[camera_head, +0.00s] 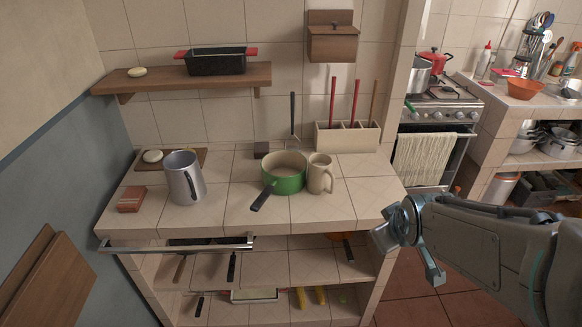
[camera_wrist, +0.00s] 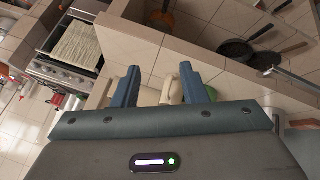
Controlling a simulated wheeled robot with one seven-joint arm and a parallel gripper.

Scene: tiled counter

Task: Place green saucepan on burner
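The green saucepan (camera_head: 290,185) stands upright on the tiled counter, its black handle pointing to the front left. A beige mug (camera_head: 320,176) stands close at its right. In the wrist view only a sliver of green (camera_wrist: 212,92) shows behind the right finger. The stove (camera_head: 440,108) with its burners is at the back right; a grey pot (camera_head: 417,78) and a red pot (camera_head: 435,62) stand on it. My gripper (camera_head: 408,255) is off the counter's front right corner, apart from the saucepan. Its fingers (camera_wrist: 159,85) are spread and hold nothing.
A metal jug (camera_head: 184,180), a red-brown block (camera_head: 131,199) and a wooden board (camera_head: 186,158) are on the counter's left. A utensil box (camera_head: 347,138) stands at the back. A metal rail (camera_head: 180,245) runs along the front left. A towel (camera_head: 424,160) hangs on the stove.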

